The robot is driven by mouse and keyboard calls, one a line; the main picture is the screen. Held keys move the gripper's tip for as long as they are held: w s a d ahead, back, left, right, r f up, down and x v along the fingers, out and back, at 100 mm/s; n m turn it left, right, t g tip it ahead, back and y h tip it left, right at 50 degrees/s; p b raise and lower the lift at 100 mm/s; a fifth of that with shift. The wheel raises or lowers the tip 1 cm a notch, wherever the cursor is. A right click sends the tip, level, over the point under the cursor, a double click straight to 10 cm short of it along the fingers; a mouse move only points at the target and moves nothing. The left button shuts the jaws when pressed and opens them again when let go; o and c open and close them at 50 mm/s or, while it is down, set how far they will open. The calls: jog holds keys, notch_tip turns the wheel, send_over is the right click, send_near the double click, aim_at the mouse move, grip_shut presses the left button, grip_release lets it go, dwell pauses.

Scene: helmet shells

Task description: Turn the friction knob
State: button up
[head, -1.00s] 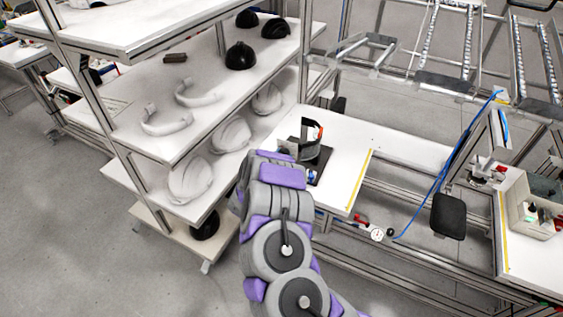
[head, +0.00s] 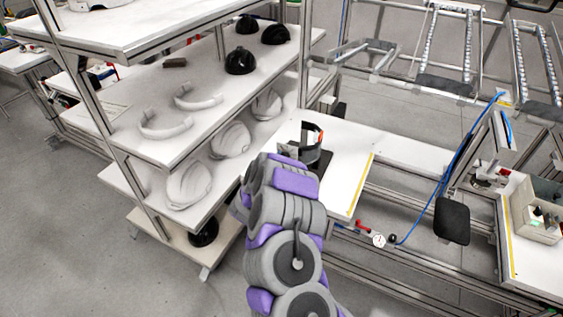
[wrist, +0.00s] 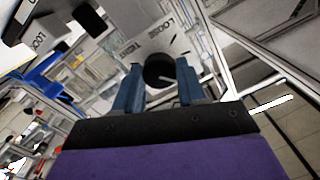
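The friction knob (wrist: 158,70) is a round black knob on a light grey plate (wrist: 150,46) marked LOOSE and TIGHT in the wrist view. My gripper (wrist: 158,68) has its two blue fingers spread, one on each side of the knob. They look apart, with the knob between or just beyond the tips; I cannot tell whether either finger touches it. In the head view the black fixture (head: 316,142) with an orange-red part stands on the white table, just past the end of my arm. My arm hides the fingers and the knob there.
The shelf rack (head: 185,122) with white and black helmet shells stands close on the left of my arm. The white table (head: 345,180) has free surface right of the fixture. A black pad (head: 452,220) and a blue hose (head: 440,180) are farther right.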

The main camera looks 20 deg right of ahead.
jog(key=shift+o, duration=1.4)
jog(key=shift+w+f, duration=0.1)
jog(key=shift+w, duration=0.05)
jog(key=shift+o, duration=0.8)
jog(key=p+v, duration=0.3)
jog(key=v, duration=1.4)
jog(key=shift+a, duration=0.25)
